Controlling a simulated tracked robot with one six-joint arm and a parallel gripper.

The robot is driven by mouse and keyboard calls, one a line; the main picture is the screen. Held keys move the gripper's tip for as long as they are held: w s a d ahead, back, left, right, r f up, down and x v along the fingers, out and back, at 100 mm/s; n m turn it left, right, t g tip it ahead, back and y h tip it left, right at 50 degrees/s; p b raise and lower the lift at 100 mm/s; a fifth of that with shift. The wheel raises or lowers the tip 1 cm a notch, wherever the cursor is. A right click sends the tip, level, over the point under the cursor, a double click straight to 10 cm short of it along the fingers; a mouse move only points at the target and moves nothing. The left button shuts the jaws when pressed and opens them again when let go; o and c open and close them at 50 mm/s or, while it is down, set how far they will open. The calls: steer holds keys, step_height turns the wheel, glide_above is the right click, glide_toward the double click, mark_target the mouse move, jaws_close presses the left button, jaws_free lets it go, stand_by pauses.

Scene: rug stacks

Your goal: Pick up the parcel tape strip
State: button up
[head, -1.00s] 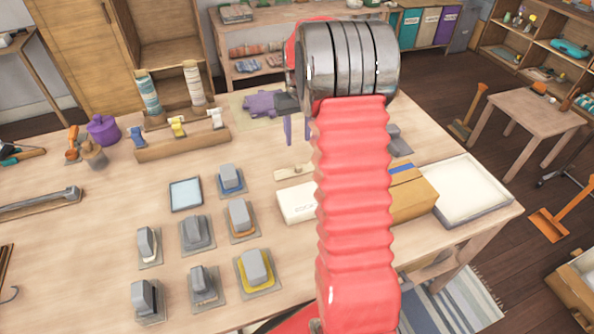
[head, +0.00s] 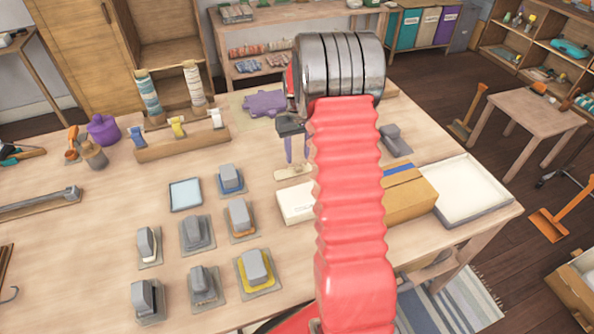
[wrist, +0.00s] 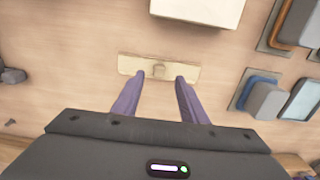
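The parcel tape strip appears to be the flat beige strip with a small raised knob on the bench, in the head view (head: 288,175) and the wrist view (wrist: 130,66). My gripper (head: 297,160) is open and empty, pointing down over the strip. In the wrist view my gripper's purple fingers (wrist: 157,80) are apart, one towards each side of the knob. The height left between fingertips and strip is hard to tell. My arm hides part of the bench to the right of the strip in the head view.
A white box (head: 295,204) lies close in front of the strip. A brown carton (head: 408,199) with a blue band and a white tray (head: 470,192) stand to the right. Several grey-handled blocks on pads stand front left. A purple piece (head: 265,103) lies behind.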

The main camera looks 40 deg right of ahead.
mark_target(298, 165)
steer(key=shift+w+d+f, duration=0.1)
steer(key=shift+f, duration=2.25)
steer(key=shift+c, duration=0.4)
jaws_close()
